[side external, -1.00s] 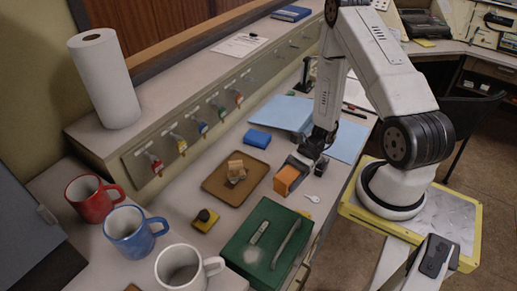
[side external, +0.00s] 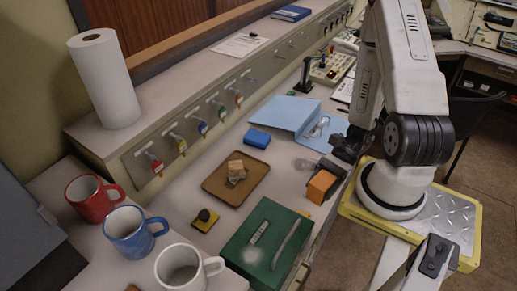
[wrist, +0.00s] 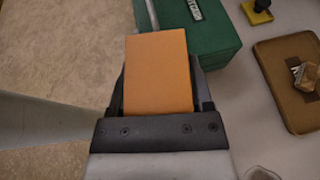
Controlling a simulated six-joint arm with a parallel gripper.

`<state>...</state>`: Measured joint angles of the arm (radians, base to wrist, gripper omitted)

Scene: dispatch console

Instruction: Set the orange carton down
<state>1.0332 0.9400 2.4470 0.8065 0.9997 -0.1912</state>
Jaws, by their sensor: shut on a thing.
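The orange carton (side external: 321,187) is held in my gripper (side external: 331,173) near the desk's front edge, to the right of the green case. In the wrist view the carton (wrist: 158,72) sits between the two fingers of my gripper (wrist: 160,92), with one finger along each side. Floor shows to the left of the carton in that view, and the green case (wrist: 196,28) lies behind it. I cannot tell how high the carton is above the desk, or whether it touches anything.
The green case (side external: 262,243) stands close to the carton. A brown tray (side external: 216,190) holds a small wooden block (side external: 235,169). A blue block (side external: 257,138), a blue folder (side external: 283,113) and a yellow-based knob (side external: 205,220) lie around. Mugs stand at the front left.

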